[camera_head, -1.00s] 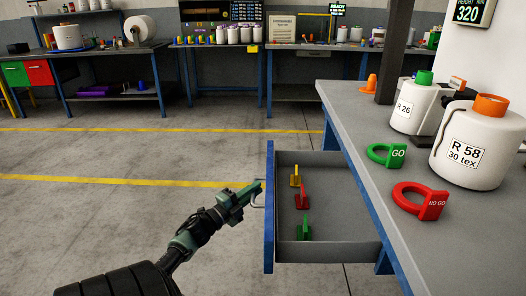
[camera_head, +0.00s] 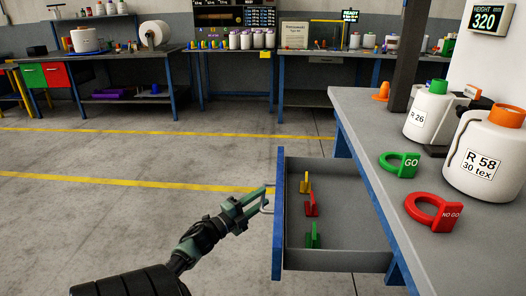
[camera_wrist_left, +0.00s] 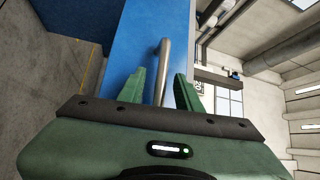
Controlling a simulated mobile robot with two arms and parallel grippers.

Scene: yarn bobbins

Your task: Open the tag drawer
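The tag drawer (camera_head: 333,258) is pulled out from the workbench, and its inside shows. A yellow tag (camera_head: 305,184), a red tag (camera_head: 311,205) and a green tag (camera_head: 313,237) stand in it. Its blue front has a metal bar handle (camera_head: 268,202), which also shows in the left wrist view (camera_wrist_left: 163,62). My left gripper (camera_head: 256,201) is at the handle. In the left wrist view its green fingers (camera_wrist_left: 160,92) are apart, with the handle between them and gaps at both sides. My right gripper is out of view.
On the workbench (camera_head: 370,122) lie a green GO gauge (camera_head: 390,167) and a red NO GO gauge (camera_head: 424,211). Bobbins R 26 (camera_head: 425,115) and R 58 (camera_head: 488,155) stand behind them. The floor (camera_head: 110,215) left of the drawer is clear.

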